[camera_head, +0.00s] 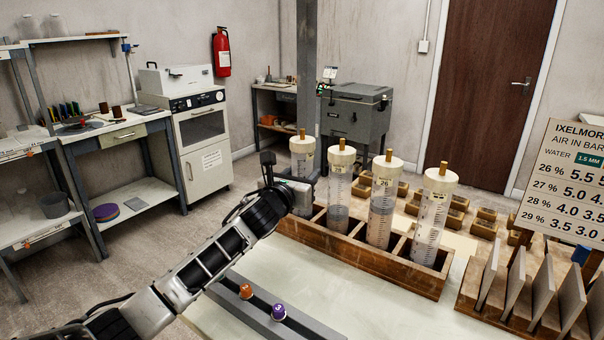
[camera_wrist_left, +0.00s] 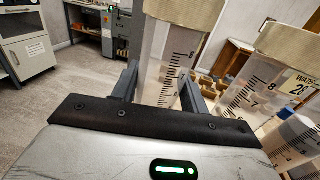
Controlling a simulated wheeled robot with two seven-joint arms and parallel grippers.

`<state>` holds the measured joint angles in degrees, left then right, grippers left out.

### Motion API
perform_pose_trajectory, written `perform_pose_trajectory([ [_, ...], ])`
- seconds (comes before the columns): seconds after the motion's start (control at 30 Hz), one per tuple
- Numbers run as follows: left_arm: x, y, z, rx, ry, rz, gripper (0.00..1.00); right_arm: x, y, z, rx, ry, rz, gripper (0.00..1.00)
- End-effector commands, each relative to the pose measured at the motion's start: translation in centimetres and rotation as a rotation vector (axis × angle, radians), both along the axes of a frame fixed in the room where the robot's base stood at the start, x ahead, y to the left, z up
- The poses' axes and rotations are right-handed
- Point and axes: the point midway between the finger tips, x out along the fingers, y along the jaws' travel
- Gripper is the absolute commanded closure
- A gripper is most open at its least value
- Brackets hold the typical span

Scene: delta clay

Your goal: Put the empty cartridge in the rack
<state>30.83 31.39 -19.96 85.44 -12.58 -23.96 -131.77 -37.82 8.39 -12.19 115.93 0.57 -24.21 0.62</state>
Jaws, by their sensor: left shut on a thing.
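My left gripper (camera_head: 302,180) is shut around a clear graduated cartridge (camera_head: 303,204) with a cream cap and a brown peg. The cartridge is upright and looks empty; its clear barrel (camera_wrist_left: 165,72) shows between the fingers (camera_wrist_left: 158,90) in the left wrist view. It stands at the left end of the wooden rack (camera_head: 375,268). I cannot tell whether its base rests in the compartment. Three other capped cartridges stand in the rack: one with grey contents (camera_head: 337,217), a second with grey contents (camera_head: 380,225), and a clearer one (camera_head: 430,228) at the right. My right gripper is out of view.
A grey rail with an orange cap (camera_head: 246,291) and a purple cap (camera_head: 278,312) lies in front on the pale table (camera_head: 345,310). A wooden holder with upright plates (camera_head: 543,293) and a number board (camera_head: 570,180) are at the right. Small wooden blocks stand behind the rack.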

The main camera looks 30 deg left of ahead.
Motion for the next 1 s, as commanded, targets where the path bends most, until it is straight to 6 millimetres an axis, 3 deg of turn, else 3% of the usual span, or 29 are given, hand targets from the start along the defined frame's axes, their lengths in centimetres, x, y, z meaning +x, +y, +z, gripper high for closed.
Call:
perform_pose_trajectory([
  [0.53,0.00,0.00,-0.18,-0.001,-0.001,-0.001,0.81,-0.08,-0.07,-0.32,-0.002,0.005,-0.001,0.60],
  [0.57,0.00,0.00,-0.16,-0.001,-0.001,-0.001,0.50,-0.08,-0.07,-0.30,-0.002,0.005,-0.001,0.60],
  [0.63,0.00,-0.01,-0.16,-0.001,-0.001,-0.001,0.31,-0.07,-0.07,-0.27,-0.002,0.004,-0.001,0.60],
  [1.0,-0.11,0.00,-0.30,0.000,0.001,0.000,0.30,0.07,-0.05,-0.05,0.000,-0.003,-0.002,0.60],
])
